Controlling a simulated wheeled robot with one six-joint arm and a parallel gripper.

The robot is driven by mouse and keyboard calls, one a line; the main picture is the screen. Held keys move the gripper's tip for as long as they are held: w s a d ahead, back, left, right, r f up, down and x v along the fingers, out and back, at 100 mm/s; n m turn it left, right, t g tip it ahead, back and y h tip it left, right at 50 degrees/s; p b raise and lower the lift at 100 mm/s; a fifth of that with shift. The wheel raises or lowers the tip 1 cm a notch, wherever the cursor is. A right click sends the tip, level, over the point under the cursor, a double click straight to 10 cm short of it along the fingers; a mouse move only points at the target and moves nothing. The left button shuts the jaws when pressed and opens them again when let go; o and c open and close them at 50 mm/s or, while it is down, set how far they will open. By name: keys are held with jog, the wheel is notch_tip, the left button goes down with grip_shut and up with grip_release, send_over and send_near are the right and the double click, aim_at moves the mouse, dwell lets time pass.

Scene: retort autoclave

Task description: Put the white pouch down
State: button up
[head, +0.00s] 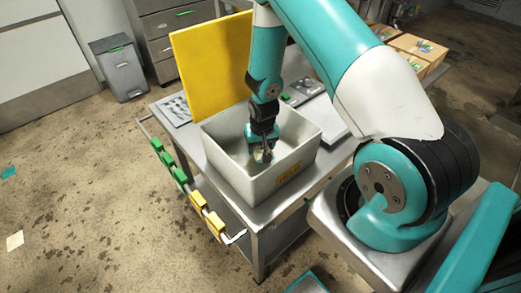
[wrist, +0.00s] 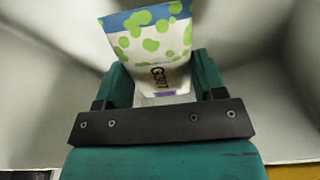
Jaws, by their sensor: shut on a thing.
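The white pouch (wrist: 150,38) shows in the wrist view, with green spots, a blue band along one edge and dark lettering. My gripper (wrist: 160,85) is shut on it, with a teal finger on each side. In the head view my gripper (head: 262,154) reaches down inside a white open bin (head: 238,178) with a yellow label on its front. Only a small part of the pouch shows there, between the fingers. I cannot tell whether the pouch touches the bin floor.
The bin stands on a metal table (head: 268,212), with a yellow panel (head: 213,62) upright behind it. Green and yellow clips line a rail (head: 178,172) on the left. A grey waste bin (head: 120,68) stands on the floor behind. Cardboard boxes (head: 418,47) are at the back right.

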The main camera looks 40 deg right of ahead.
aim_at(261, 152)
jog(key=shift+f+p, duration=0.45)
jog(key=shift+f, duration=1.3)
jog(key=shift+f, duration=0.1)
jog(key=shift+f, duration=0.15)
jog(key=o, duration=1)
jog(key=shift+c, duration=0.2)
jog(key=shift+r, duration=0.25)
